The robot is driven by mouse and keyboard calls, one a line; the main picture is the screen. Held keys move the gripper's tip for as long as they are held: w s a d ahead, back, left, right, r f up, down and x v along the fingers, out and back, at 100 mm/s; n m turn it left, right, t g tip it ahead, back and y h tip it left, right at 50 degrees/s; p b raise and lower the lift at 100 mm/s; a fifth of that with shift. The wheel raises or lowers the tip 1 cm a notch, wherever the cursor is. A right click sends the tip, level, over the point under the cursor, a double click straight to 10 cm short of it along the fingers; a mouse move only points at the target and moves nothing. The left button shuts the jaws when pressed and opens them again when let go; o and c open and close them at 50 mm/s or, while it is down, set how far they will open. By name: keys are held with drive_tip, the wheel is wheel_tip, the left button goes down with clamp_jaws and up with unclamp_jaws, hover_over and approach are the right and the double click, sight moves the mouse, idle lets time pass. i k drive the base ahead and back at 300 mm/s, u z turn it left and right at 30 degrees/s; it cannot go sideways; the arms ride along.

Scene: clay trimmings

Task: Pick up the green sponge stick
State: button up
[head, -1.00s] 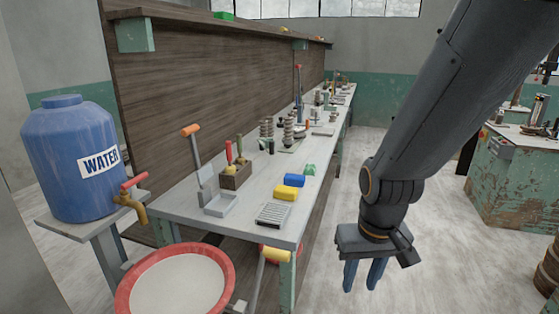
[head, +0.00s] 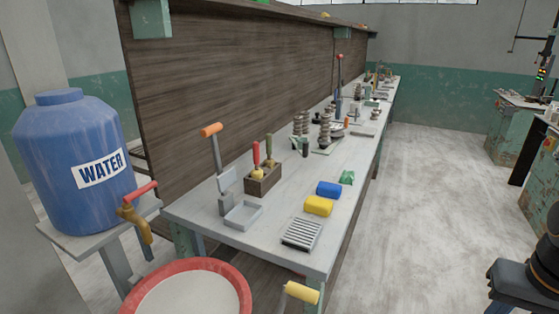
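A small wooden box (head: 264,185) stands on the long grey workbench. Two stick tools rise from it: a red-handled one (head: 256,153) and, just right of it, a green-handled one (head: 268,148), which looks like the green sponge stick. Yellowish ends show at the bottom of both, inside the box.
A metal tray (head: 243,215) with an orange-handled lever stands left of the box. A water barrel (head: 72,160) and red-rimmed basin (head: 190,290) are nearby. The right floor is open.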

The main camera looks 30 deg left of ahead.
sight(269, 163)
drive_tip(key=i, duration=3.35)
drive_tip(key=u, duration=3.5)
drive_tip(key=i, duration=0.5)
drive_tip(key=z, duration=0.1)
